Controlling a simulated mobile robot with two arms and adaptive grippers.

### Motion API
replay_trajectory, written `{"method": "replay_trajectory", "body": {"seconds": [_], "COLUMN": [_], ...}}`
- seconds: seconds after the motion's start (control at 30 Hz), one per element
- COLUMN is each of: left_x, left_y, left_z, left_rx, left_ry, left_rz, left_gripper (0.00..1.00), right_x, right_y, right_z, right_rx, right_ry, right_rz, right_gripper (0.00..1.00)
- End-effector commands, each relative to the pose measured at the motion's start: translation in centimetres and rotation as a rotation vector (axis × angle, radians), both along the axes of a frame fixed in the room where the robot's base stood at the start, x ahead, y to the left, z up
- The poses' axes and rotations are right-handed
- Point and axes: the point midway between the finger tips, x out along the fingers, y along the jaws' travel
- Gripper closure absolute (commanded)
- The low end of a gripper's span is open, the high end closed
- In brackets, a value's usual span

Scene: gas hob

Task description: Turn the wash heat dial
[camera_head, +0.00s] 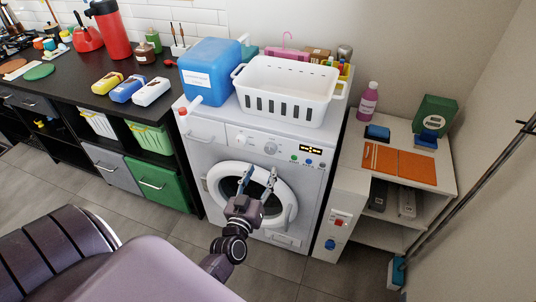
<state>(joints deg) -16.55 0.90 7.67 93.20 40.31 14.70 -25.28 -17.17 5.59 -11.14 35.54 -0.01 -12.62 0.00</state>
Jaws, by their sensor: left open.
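A white washing machine (212,160) stands against the wall, its front panel facing me. Its panel carries a small round knob (241,140) on the left and a larger round dial (270,148) to the right of it. Markings are too small to read, so I cannot tell which is the heat dial. My left gripper (263,169) is open and empty, its two fingers pointing up in front of the round door (288,206), just below the larger dial. It covers part of the door. My right gripper is not in view.
A white basket (287,92) and a blue canister (208,72) stand on the machine. Small buttons (308,162) and a display (311,150) lie right of the dial. A dark counter (70,95) is at left, a low shelf (400,135) at right. Grey floor is free in front.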

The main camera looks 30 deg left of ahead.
Motion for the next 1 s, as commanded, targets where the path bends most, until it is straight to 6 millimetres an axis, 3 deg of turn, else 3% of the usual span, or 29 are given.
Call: {"method": "replay_trajectory", "body": {"seconds": [0.1,0.53,0.9,1.0], "left_x": [0.8,6.8,7.5,7.5], "left_y": [0.7,2.5,2.7,2.7], "left_z": [1.3,1.2,1.1,1.1], "left_rx": [0.001,0.001,-0.001,-0.001], "left_ry": [-0.029,-0.025,-0.024,-0.024], "left_rz": [0.014,0.011,0.010,0.010], "left_gripper": [0.54,0.54,0.54,0.63], "right_x": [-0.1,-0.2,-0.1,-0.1], "right_y": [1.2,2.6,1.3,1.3], "right_z": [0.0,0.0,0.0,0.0], "right_rx": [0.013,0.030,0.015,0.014], "right_ry": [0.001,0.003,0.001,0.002], "right_rz": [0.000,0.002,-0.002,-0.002], "right_gripper": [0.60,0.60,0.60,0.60]}}
